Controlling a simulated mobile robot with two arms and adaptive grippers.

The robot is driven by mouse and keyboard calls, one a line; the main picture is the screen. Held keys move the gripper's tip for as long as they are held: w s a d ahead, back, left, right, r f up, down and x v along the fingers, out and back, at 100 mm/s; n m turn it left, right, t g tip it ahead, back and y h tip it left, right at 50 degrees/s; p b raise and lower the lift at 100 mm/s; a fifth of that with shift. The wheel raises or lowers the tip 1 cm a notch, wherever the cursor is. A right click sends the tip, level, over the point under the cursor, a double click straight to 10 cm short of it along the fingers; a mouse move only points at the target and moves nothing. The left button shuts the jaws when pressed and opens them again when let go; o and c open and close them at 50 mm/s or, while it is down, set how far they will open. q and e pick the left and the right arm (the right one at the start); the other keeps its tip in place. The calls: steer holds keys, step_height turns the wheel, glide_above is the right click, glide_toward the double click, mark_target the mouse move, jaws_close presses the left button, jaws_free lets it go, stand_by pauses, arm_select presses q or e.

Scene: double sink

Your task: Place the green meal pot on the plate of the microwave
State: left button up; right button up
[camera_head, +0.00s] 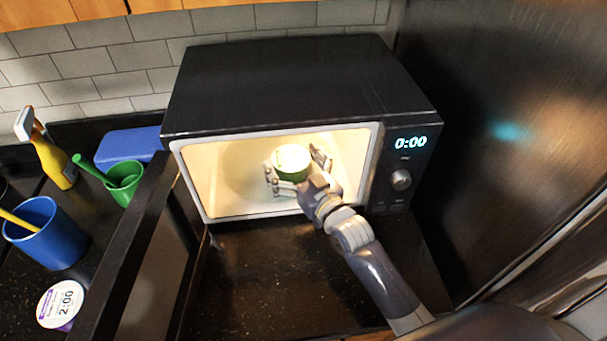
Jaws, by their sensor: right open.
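The black microwave (290,85) stands on the dark counter with its door (150,255) swung open to the left. Its inside is lit. The green meal pot (292,163), with a pale top, is inside the microwave, upright as far as I can see. My right gripper (297,172) reaches in through the opening. Its fingers are spread, one on each side of the pot; I cannot tell whether they touch it. The round plate (240,180) shows faintly under and left of the pot. The gripper hides part of the pot's base. My left gripper is not in view.
A dark metallic panel (510,120) stands close on the right.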

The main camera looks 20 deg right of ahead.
steer(key=b+v, duration=0.2)
steer(key=v, duration=0.8)
steer(key=shift+s+f, duration=0.2)
steer(key=shift+s, duration=0.05)
steer(key=shift+s+d+r, duration=0.15)
steer(key=shift+s, duration=0.45)
